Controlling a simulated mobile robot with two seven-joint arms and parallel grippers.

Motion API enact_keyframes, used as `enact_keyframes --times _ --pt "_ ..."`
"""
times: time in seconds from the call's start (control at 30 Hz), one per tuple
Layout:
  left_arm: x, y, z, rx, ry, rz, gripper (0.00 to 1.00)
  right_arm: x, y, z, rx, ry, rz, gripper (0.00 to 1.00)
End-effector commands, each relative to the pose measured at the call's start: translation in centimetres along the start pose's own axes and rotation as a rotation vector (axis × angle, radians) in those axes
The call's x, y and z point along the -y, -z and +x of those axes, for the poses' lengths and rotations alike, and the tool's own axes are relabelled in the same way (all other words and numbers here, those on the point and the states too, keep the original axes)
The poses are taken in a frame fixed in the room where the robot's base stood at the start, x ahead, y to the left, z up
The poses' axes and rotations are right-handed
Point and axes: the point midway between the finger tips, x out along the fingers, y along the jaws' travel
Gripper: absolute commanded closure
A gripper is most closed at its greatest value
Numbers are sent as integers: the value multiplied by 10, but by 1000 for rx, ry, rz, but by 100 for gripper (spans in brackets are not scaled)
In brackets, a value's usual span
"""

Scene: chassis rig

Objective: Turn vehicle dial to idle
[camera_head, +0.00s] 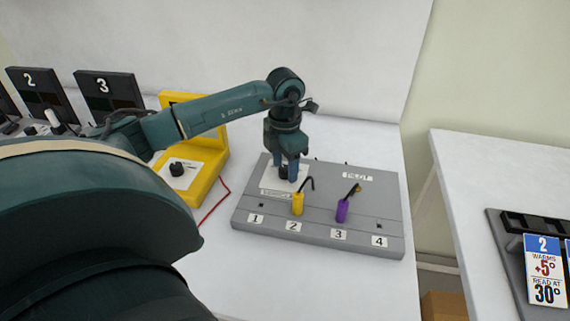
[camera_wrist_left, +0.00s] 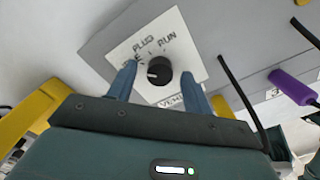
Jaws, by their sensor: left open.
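The vehicle dial is a round black knob (camera_wrist_left: 159,70) on a white label plate (camera_wrist_left: 176,38) on the grey panel (camera_head: 320,236). In the left wrist view its white mark points left, toward a word partly hidden by a finger and ending in E. "RUN" and a word starting "PLU" also show on the plate. My left gripper (camera_head: 287,168) comes down over the dial; in the wrist view its blue fingers (camera_wrist_left: 158,78) are open, one on each side of the knob. I cannot tell whether they touch it. My right gripper is out of view.
A yellow plug (camera_head: 297,204) and a purple plug (camera_head: 342,211) with dark cables stand at slots 2 and 3, near the gripper. A yellow box with a black knob (camera_head: 177,168) stands to the left, with a red wire. A second table (camera_head: 500,170) is at right.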

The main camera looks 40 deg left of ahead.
Motion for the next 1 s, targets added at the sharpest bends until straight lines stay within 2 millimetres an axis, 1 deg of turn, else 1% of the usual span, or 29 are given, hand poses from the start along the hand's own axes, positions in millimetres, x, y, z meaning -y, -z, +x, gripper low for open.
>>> enact_keyframes --times 0.17,0.4,0.5,0.6,0.7,0.8,1.0 --pt "-1 -1 -29 7 -2 0 50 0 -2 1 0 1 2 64" --pt "0 -1 -84 8 -2 0 50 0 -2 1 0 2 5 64" --pt "0 -1 -102 7 -2 -1 50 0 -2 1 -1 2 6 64" --pt "0 -1 -116 5 -1 0 50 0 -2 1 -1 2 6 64" --pt "0 0 -124 3 -1 0 50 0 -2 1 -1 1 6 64" --pt "0 0 -128 3 -1 0 50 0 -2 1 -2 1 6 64" --pt "0 0 -128 2 -1 0 50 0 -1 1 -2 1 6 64"
